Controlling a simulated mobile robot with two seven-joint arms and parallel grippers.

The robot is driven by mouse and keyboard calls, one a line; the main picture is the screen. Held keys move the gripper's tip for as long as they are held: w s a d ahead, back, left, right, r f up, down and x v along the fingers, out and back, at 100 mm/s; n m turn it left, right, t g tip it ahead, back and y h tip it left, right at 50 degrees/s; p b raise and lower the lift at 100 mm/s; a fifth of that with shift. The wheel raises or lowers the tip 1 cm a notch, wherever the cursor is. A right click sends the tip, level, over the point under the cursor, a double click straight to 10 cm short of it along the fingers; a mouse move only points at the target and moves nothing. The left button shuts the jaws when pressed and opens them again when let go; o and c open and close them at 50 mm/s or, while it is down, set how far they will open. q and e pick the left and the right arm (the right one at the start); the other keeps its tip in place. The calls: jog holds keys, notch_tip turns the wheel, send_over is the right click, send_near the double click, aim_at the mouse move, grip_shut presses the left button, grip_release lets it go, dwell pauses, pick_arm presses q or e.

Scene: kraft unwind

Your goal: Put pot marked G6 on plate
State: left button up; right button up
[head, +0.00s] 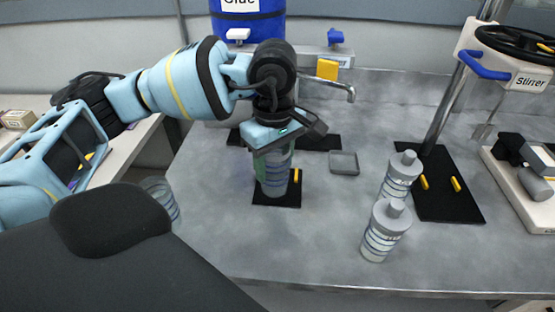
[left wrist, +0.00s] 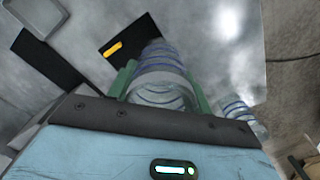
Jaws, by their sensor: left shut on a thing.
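My left gripper (head: 273,160) points down and is shut on a clear pot (head: 275,184) with blue bands. The pot is upright over a small black plate (head: 262,199) with a yellow mark at its right side; I cannot tell whether it touches the plate. In the left wrist view the pot (left wrist: 165,82) sits between the green fingers (left wrist: 160,88), with the black plate (left wrist: 124,38) beyond it. No G6 mark is readable. A second clear pot (head: 160,196) stands at the table's left edge. My right gripper is not in view.
Two grey-capped bottles (head: 384,230) (head: 400,176) stand to the right. A shallow grey tray (head: 344,162) lies behind the plate. A larger black mat (head: 440,205) lies under the stirrer (head: 515,80). A blue glue tank (head: 247,25) and a tap (head: 340,88) are behind. The front middle is clear.

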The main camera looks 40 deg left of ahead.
pick_arm(q)
jog(key=shift+w+a+f, duration=0.35)
jog(key=shift+w+f, duration=0.3)
jog(key=shift+w, duration=0.05)
jog(key=shift+w+a+f, duration=0.3)
jog(key=shift+w+f, duration=0.35)
jog(key=shift+f, duration=0.05)
jog(key=shift+w+a+f, duration=0.35)
jog(key=shift+w+f, duration=0.3)
jog(key=shift+w, duration=0.05)
jog(key=shift+f, duration=0.2)
jog(key=o, duration=1)
jog(key=shift+r, duration=0.15)
notch_tip(320, 180, up, 12)
jog(key=shift+r, duration=0.1)
